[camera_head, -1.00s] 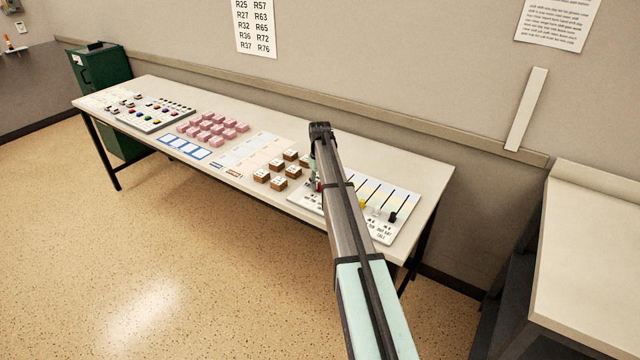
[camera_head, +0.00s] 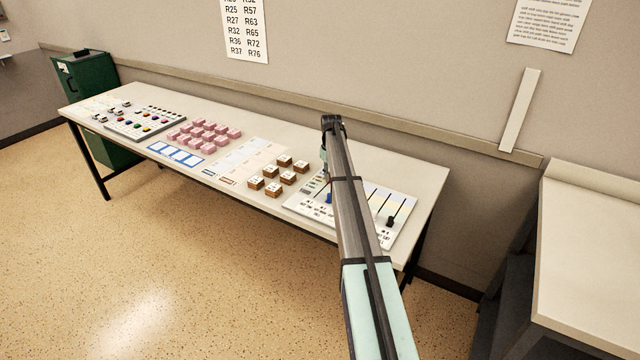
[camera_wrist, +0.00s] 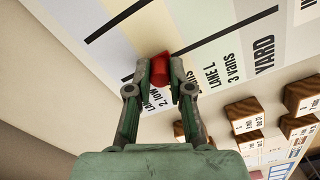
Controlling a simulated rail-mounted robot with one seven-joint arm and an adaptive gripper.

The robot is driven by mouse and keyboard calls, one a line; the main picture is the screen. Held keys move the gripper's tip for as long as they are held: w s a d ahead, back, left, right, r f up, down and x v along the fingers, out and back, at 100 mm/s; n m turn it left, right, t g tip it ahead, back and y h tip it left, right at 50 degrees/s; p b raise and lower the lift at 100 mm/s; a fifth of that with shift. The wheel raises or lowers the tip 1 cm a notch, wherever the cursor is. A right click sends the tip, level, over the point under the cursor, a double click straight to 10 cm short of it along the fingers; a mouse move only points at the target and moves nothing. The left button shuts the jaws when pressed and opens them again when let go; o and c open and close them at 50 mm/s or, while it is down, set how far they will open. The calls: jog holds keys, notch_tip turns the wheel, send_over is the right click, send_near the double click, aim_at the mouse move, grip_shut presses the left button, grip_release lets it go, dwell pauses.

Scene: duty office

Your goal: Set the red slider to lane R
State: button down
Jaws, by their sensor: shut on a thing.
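The red slider (camera_wrist: 160,70) is a red knob between my fingertips in the wrist view, on or close to a black slot line. My gripper (camera_wrist: 160,76) is shut on it. The pale slider board (camera_head: 406,226) lies at the right end of the long table in the head view. There my arm crosses it and hides the red slider and most of the gripper. In the wrist view a label reading LANE L, 3 vans (camera_wrist: 220,67) is right of the knob. Another lane label (camera_wrist: 152,100) is partly covered by my fingers. I cannot read a lane R label.
A blue slider (camera_head: 329,197) and a black slider (camera_head: 390,221) stand on the board. Wooden label blocks (camera_head: 272,188) are left of it; they also show in the wrist view (camera_wrist: 244,115). Pink blocks (camera_head: 205,132) lie farther left. A pale desk (camera_head: 590,250) is at right.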

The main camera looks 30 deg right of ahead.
jog(key=w+d, duration=0.2)
jog(key=d, duration=0.1)
jog(key=shift+w+d, duration=0.15)
jog(key=shift+d, duration=0.1)
jog(key=shift+w+d, duration=0.1)
jog(key=shift+d, duration=0.1)
jog(key=shift+r, duration=0.1)
jog(key=c, duration=1)
grip_release()
jog(key=shift+d, duration=0.15)
jog(key=shift+c, duration=0.2)
notch_tip(320, 180, up, 12)
